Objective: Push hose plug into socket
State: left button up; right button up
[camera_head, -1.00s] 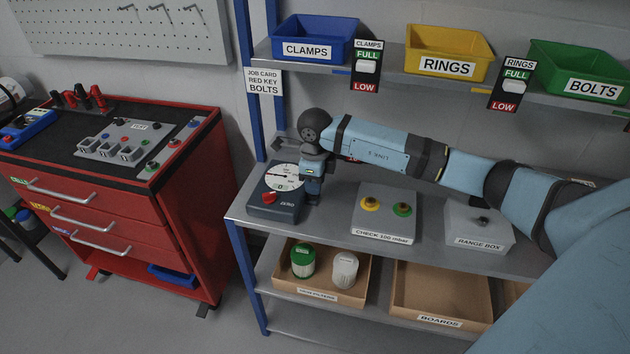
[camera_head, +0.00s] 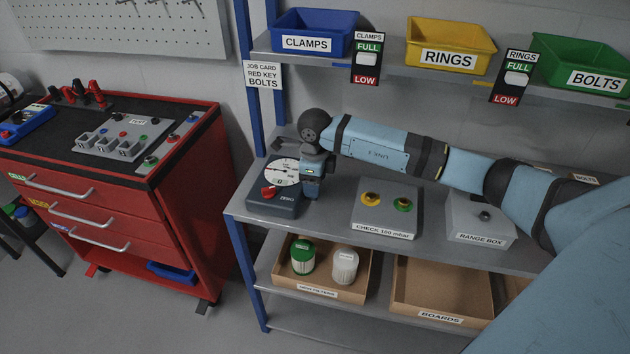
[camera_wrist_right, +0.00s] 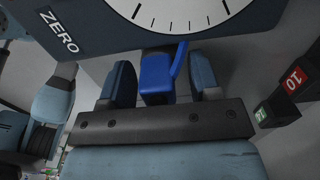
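My right gripper (camera_head: 311,190) points down beside the right side of the dark gauge box (camera_head: 268,206), which has a round white dial (camera_head: 284,172) and a red knob. In the right wrist view, the gripper's two fingers (camera_wrist_right: 160,80) stand apart on either side of a blue piece (camera_wrist_right: 157,78) with a slanted lever-like part. A gap shows between it and the right finger. I cannot tell whether the blue piece is the hose plug or part of the box. My left gripper is not in view.
The check block (camera_head: 386,212) with yellow and green fittings and the range box (camera_head: 479,221) stand to the right on the shelf. Bins stand above; a red cabinet (camera_head: 190,215) is left.

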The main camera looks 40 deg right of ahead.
notch_tip(320, 180, up, 4)
jog(key=shift+f, duration=0.25)
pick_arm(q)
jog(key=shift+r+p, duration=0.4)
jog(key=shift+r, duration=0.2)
pick_arm(e)
notch_tip(320, 180, up, 10)
jog(key=shift+r, duration=0.15)
